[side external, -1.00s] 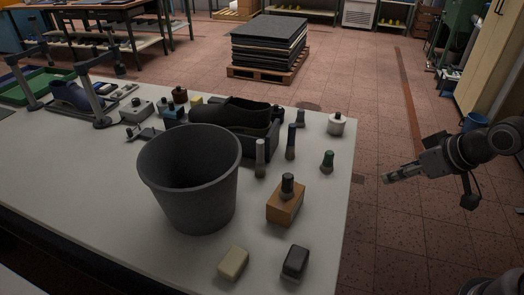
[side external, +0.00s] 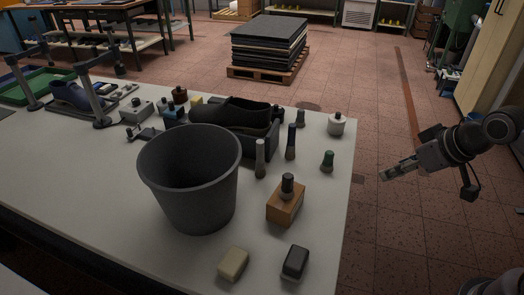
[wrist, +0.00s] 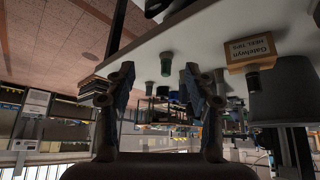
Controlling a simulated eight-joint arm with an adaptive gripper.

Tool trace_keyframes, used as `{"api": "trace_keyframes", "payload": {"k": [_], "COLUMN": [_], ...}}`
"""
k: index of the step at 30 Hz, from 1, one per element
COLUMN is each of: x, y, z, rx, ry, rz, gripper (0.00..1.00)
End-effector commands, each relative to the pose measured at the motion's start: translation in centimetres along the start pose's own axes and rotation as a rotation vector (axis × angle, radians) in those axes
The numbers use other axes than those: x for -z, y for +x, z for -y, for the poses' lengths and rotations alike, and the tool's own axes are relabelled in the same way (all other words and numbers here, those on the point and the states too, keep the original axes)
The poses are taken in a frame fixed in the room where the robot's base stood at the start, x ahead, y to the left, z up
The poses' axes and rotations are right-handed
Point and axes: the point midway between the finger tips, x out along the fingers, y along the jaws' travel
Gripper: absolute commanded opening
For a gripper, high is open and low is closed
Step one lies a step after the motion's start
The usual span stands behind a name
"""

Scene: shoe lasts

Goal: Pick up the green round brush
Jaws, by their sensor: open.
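The green round brush (side external: 327,161) is a small, dark, upright piece with a green top. It stands near the right edge of the white table, and in the wrist view a small greenish piece (wrist: 166,63) that looks like it hangs upside down between the fingers. My gripper (side external: 387,175) is out past the table's right edge, to the right of the brush and apart from it, pointing left. In the wrist view its two fingers (wrist: 160,82) are spread with nothing between them.
A wooden box (side external: 284,205) with a dark-topped piece stands in front of the brush. Blue (side external: 291,142) and grey (side external: 260,158) upright pieces stand to its left, a white jar (side external: 336,124) behind. A large grey bucket (side external: 190,185) stands farther left. The table's right edge is close to the brush.

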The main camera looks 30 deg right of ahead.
Motion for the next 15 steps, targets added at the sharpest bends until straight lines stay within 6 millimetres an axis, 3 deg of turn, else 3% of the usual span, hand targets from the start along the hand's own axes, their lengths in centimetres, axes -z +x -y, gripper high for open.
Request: {"api": "trace_keyframes", "payload": {"k": [8, 15], "x": [5.6, 10.1], "y": [0.4, 2.5], "z": [0.3, 0.7], "rx": [0.034, 0.098], "ry": [-0.272, -0.528], "rz": [0.142, 0.269], "gripper": [0.54, 0.54]}}
